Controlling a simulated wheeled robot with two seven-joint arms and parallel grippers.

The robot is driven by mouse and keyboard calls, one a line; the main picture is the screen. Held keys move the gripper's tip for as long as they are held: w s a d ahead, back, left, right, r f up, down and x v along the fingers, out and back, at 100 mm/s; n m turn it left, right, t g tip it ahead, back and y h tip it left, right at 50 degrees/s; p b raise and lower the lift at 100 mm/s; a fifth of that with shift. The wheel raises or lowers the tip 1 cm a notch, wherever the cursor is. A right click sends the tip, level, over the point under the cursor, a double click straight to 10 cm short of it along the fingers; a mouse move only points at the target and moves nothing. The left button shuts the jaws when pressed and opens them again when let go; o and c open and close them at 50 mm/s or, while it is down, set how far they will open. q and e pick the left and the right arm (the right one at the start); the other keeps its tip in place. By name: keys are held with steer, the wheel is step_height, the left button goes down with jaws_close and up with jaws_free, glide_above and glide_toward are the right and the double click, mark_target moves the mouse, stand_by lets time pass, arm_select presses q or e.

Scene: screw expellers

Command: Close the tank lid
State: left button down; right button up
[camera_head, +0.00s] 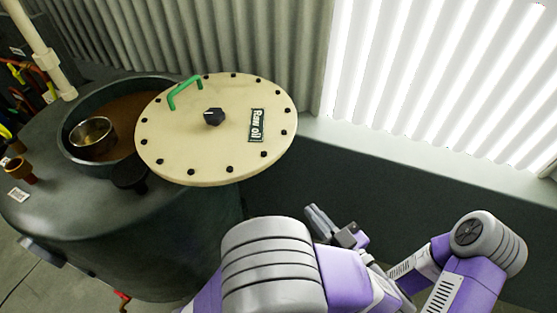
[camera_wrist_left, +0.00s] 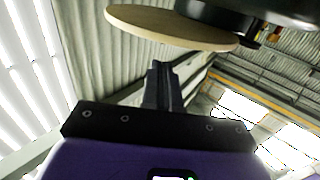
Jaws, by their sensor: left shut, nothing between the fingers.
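The tank lid (camera_head: 190,150) is a flat cream disc with black bolts round its rim, a dark central knob, a green handle (camera_head: 184,92) and a "Raw oil" label. It is swung to the right of the dark tank (camera_head: 90,235), overlapping the right part of its round opening (camera_head: 68,152). Brown contents show in the open left part. In the wrist view the lid's pale edge (camera_wrist_left: 165,27) is above and beyond my fingers. My left gripper (camera_head: 316,214) is shut and empty, below and right of the lid, apart from it; its fingers also show in the wrist view (camera_wrist_left: 160,72). My right gripper is out of view.
A metal bowl (camera_head: 91,138) sits in the opening. A cream pipe (camera_head: 45,55) rises at the far left, near brass fittings (camera_head: 18,170) and coloured hoses. A corrugated wall (camera_head: 270,40) and a ledge (camera_head: 400,160) stand behind. Space right of the tank is clear except for my arms.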

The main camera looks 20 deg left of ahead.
mark_target(272, 164)
arm_select(q)
steer(key=p+x, duration=0.1)
steer(key=x, duration=1.2)
steer(key=shift+a, duration=0.35)
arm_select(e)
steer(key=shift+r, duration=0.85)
arm_select(q)
steer(key=shift+w+r+p, duration=0.1)
steer(key=shift+r+p, duration=0.1)
steer(key=shift+p, duration=0.1)
